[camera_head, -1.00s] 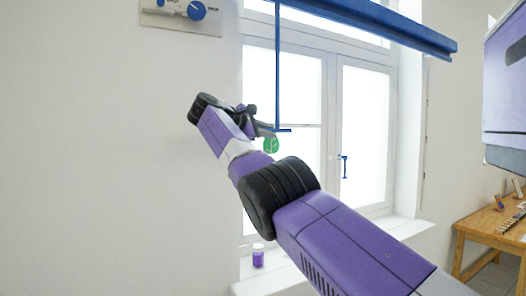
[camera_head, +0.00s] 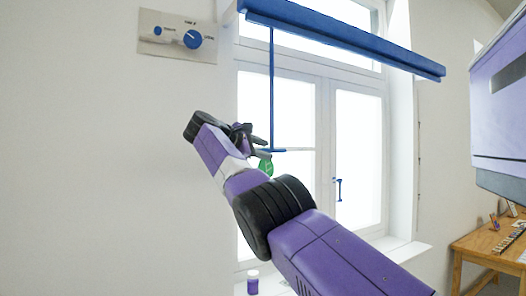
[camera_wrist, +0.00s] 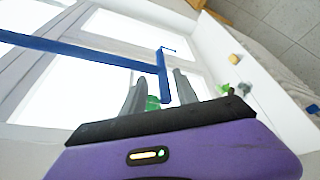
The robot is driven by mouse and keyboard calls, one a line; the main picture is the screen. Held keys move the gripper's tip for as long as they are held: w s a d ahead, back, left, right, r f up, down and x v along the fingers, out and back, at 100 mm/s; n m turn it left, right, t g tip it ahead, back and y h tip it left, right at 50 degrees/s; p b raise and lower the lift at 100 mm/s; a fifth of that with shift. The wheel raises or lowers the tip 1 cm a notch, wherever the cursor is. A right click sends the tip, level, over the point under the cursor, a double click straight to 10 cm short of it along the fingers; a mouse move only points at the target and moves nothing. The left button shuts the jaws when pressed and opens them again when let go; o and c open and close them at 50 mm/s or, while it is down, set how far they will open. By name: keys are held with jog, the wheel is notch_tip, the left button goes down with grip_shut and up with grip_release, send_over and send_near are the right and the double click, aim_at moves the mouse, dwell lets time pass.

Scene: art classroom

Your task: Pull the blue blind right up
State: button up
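The blue blind shows as a blue rail (camera_head: 340,40) across the top of the window; no lowered fabric can be made out. A thin blue rod (camera_head: 271,90) hangs from its left part and ends in a short crossbar (camera_head: 278,150). My gripper (camera_head: 262,147) is at that crossbar, left of the window's middle. In the wrist view the crossbar (camera_wrist: 162,78) lies between the two separated fingers of my gripper (camera_wrist: 158,90), with a visible gap on each side. The rod (camera_wrist: 80,51) runs off to the left. My gripper is open and holds nothing.
A wall panel with blue knobs (camera_head: 177,35) is at upper left. A green leaf-like shape (camera_head: 266,168) is just below my gripper. A purple-labelled jar (camera_head: 253,283) stands on the sill. A window handle (camera_head: 338,190), large screen (camera_head: 500,120) and wooden table (camera_head: 490,245) are to the right.

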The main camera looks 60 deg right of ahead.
jog(key=shift+a, duration=0.1)
jog(key=shift+w+a, duration=0.2)
jog(key=shift+a, duration=0.05)
jog(key=b+v, duration=0.2)
jog(key=v, duration=0.5)
jog(key=shift+s+r, duration=0.1)
jog(key=shift+s, duration=0.05)
